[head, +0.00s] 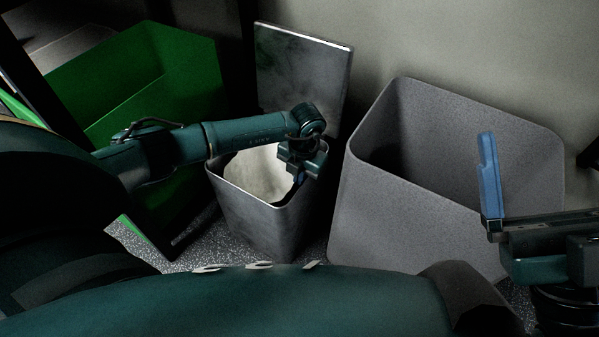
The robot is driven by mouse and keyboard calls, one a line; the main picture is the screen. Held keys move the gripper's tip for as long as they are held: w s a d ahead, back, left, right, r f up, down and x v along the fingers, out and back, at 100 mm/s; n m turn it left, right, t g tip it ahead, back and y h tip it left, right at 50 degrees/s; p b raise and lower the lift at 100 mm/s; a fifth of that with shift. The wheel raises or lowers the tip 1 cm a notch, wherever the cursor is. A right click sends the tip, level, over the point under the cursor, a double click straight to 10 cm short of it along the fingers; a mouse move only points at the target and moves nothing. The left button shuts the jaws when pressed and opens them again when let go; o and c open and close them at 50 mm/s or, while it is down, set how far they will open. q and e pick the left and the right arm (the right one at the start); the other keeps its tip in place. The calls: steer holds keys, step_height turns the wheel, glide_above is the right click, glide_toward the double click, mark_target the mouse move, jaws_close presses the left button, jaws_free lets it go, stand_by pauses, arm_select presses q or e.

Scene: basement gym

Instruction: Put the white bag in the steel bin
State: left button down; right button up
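The steel bin (262,222) stands on the floor in the middle of the head view, its square lid (303,75) raised behind it. A pale, mottled mass that looks like the white bag (252,172) shows inside the bin's mouth, partly hidden by my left arm; I cannot be sure it is not the bin's inner wall. My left gripper (299,178) points down over the bin's right rim. Its fingers are small and dark, and I cannot tell if they are open or shut. My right gripper (490,180) is at the right edge, with one blue finger standing far out, open and apart from the bins.
A green bin (165,85) stands left of the steel bin, behind my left arm. A large grey bin (400,215), open and dark inside, stands close on the right. A pale wall (450,45) is behind. Speckled floor (205,245) shows in narrow gaps.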

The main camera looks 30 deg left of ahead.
arm_select(q)
steer(key=c, duration=2.2)
jaws_free()
steer(key=c, duration=2)
jaws_free()
steer(key=shift+o, duration=0.2)
steer(key=shift+r, duration=0.25)
step_height(320, 180, up, 13)
steer(key=d+p, duration=0.1)
steer(key=p, duration=0.5)
steer(key=shift+f, duration=0.15)
arm_select(e)
step_height(320, 180, down, 7)
steer(key=m+g+h, duration=0.1)
steer(key=m+h, duration=0.6)
steer(key=shift+a+m, duration=0.3)
steer(key=shift+a, duration=0.05)
steer(key=shift+f, duration=0.1)
